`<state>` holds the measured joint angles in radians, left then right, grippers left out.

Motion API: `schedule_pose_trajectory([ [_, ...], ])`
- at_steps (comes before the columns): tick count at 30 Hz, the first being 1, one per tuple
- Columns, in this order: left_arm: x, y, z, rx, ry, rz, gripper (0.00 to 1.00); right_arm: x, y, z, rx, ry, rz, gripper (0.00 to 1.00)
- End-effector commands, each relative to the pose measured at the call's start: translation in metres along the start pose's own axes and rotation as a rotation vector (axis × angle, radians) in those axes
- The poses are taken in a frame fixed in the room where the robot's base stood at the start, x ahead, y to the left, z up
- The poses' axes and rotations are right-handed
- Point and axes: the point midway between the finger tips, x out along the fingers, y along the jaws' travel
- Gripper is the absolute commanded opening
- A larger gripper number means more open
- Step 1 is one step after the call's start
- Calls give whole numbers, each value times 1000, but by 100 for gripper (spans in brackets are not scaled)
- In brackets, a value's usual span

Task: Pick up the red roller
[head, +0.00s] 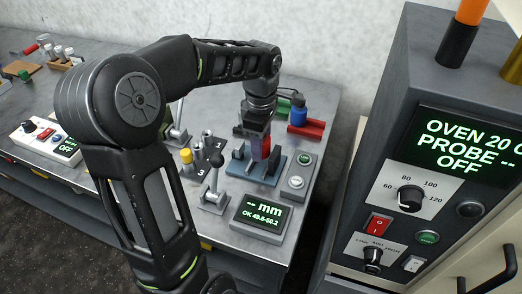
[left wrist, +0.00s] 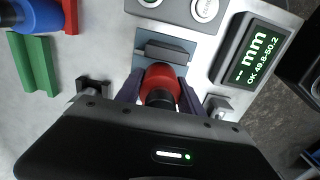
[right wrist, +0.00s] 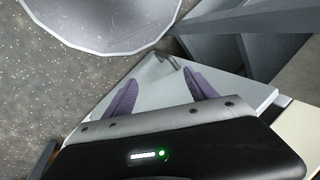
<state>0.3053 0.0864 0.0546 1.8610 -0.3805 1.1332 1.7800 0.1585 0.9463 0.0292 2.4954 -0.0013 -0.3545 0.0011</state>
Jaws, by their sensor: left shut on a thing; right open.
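The red roller (left wrist: 160,75), with a dark end facing the wrist camera, sits between the purple fingers of my left gripper (left wrist: 160,92). In the head view the left gripper (head: 258,150) points down over the blue-grey gauge fixture (head: 240,167), and part of the red roller (head: 266,147) shows beside the fingers. The gripper is shut on the roller. I cannot tell whether the roller touches the fixture. My right gripper (right wrist: 163,92) is open and empty; it is not seen in the head view.
A display reading "-- mm" (head: 262,214) and a button box (head: 298,181) stand close to the fixture. A blue cylinder (head: 298,112) stands behind, by a red block (head: 312,128). A lever (head: 213,185) is at left. The oven (head: 440,195) fills the right side.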

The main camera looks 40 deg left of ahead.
Motion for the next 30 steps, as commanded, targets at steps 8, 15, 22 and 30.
schedule_pose_trajectory([
  [8, -54, 1, 0, -1, -1, 6, 0, 3, 1, 0, 0, 0, 0, 66],
  [15, -73, 1, 0, 0, -1, 3, 0, 4, 1, 0, 0, 0, 0, 66],
  [22, -73, 0, 0, 0, 0, 2, 0, 4, 1, 0, 0, 0, 0, 66],
  [30, -73, 0, 0, 0, 0, 2, 0, 4, 1, 0, 0, 0, 0, 66],
])
